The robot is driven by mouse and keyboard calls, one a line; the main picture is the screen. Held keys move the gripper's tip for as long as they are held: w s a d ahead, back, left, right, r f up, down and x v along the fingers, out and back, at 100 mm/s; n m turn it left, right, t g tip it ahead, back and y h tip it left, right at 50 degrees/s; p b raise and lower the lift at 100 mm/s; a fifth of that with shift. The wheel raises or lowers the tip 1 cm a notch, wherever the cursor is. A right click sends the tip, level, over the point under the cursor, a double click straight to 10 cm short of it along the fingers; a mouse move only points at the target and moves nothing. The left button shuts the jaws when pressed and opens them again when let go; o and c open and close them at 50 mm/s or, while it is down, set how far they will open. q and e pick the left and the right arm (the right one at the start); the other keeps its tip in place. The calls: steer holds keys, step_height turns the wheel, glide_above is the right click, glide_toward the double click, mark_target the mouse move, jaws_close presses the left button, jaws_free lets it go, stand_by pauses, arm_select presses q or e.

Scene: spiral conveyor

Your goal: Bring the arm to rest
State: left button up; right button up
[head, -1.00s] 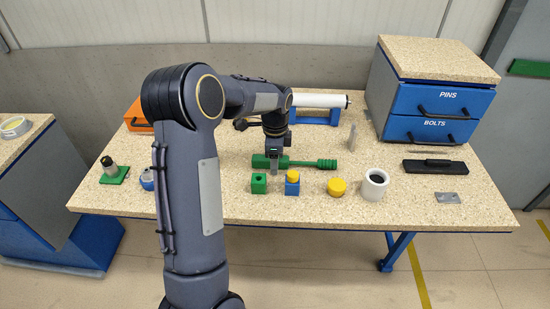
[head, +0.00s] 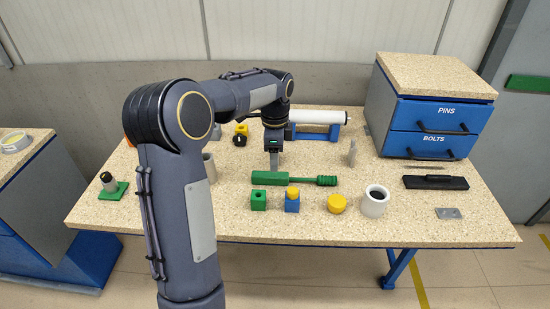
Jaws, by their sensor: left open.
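My left arm comes in from the lower left and bends over the table. Its gripper (head: 273,166) points down just above and behind the green tool (head: 272,178) with a ribbed handle, which lies on the table. The jaws are open with nothing seen between them; I cannot tell whether the tips touch the tool. My right gripper is not in view.
In front lie a green block (head: 258,201), a blue block with a yellow top (head: 292,202), a yellow disc (head: 337,204) and a white ring (head: 374,202). A white roller (head: 318,117) and a blue drawer cabinet (head: 434,130) stand behind.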

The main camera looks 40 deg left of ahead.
arm_select(q)
steer(key=s+d+r+n+t+h, duration=0.1)
steer(key=s+d+r+n+t, duration=0.2)
steer(key=s, duration=0.5)
steer(key=s+d+r+n+h, duration=0.1)
steer(key=s+d+r+n, duration=0.3)
steer(key=s, duration=0.3)
steer(key=s+d+f+n+t+h, duration=0.1)
steer(key=s+d+f+n, duration=0.1)
steer(key=s+d+n, duration=0.1)
steer(key=s+d+f+n+t, duration=0.1)
steer(key=s+d+f+n, duration=0.1)
steer(key=s+d, duration=0.4)
steer(key=shift+s+f+n+t+h, duration=0.35)
steer(key=shift+s+n, duration=0.25)
steer(key=shift+s, duration=0.55)
